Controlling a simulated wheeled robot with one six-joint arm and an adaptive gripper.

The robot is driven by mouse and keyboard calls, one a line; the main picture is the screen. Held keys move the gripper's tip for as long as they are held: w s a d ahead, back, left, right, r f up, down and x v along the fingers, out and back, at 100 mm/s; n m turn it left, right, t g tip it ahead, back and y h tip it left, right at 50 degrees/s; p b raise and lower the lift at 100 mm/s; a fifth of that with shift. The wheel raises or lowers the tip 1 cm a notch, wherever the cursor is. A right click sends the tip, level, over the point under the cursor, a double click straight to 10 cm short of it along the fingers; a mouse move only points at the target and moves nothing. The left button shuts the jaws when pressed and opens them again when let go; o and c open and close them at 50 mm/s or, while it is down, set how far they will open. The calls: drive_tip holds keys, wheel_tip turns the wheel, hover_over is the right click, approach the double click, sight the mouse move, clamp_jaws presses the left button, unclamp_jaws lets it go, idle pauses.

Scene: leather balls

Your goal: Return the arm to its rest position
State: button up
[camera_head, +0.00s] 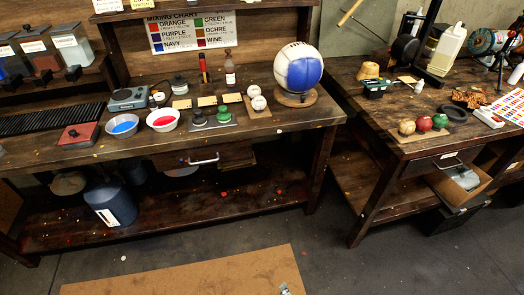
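I cannot make out my gripper in the head view. A small grey piece shows at the bottom edge, right of centre, but too little of it is visible to tell whether it belongs to my arm. The left workbench (245,141) holds a blue and white ball (298,68) on a round wooden stand. Two small pale balls (257,98) sit on the bench to the left of the stand. On the right table (362,128), a tan ball (406,127), a red ball (424,124) and a green ball (440,121) stand in a row on a board.
A bowl of blue paint (123,125) and a bowl of red paint (163,120) stand on the left bench. A brown mat (190,277) lies on the floor in front. Floor is clear at the lower right.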

drive_tip(key=s+d+r+n+t+h, duration=0.1)
drive_tip(key=s+d+r+n+t, duration=0.2)
drive_tip(key=s+r, duration=0.65)
drive_tip(key=s+d+r+n+t+h, duration=0.1)
drive_tip(key=s+d+r+n, duration=0.35)
drive_tip(key=s, duration=0.75)
drive_tip(key=s+r, duration=0.2)
drive_tip(key=r, duration=0.5)
drive_tip(key=s+d+r+n+t, duration=0.1)
drive_tip(key=s+r, duration=0.1)
drive_tip(key=r, duration=0.4)
drive_tip(key=shift+s+r+t, duration=0.25)
drive_tip(key=shift+r+t, duration=0.05)
drive_tip(key=shift+r, duration=0.05)
drive_tip(key=shift+n, duration=0.25)
drive_tip(key=shift+c, duration=0.2)
